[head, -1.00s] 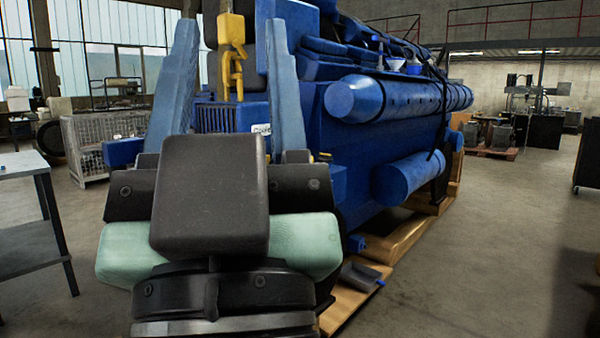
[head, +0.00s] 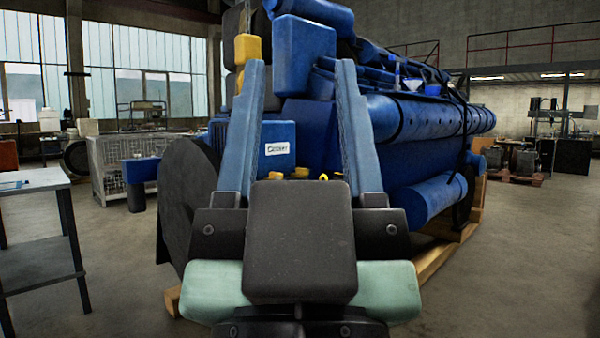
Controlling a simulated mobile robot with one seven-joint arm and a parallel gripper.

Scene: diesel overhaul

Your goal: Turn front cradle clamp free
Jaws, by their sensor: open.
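A large blue diesel engine (head: 310,55) rests on a wooden cradle (head: 455,250) just beyond my arm. My gripper (head: 300,68) points at the engine's near end, with its two long blue fingers spread wide apart. Nothing is held between them. Small yellow parts (head: 300,173) show low between the fingers, near a white label plate (head: 277,148). I cannot tell whether one of them is the front cradle clamp. My gripper's dark body hides the low front of the engine and cradle.
A yellow hoist block (head: 247,48) hangs by the engine's near end. A large dark disc (head: 185,200) stands left of my gripper. A grey work table (head: 30,180) is at the far left, with a wire crate (head: 115,165) behind.

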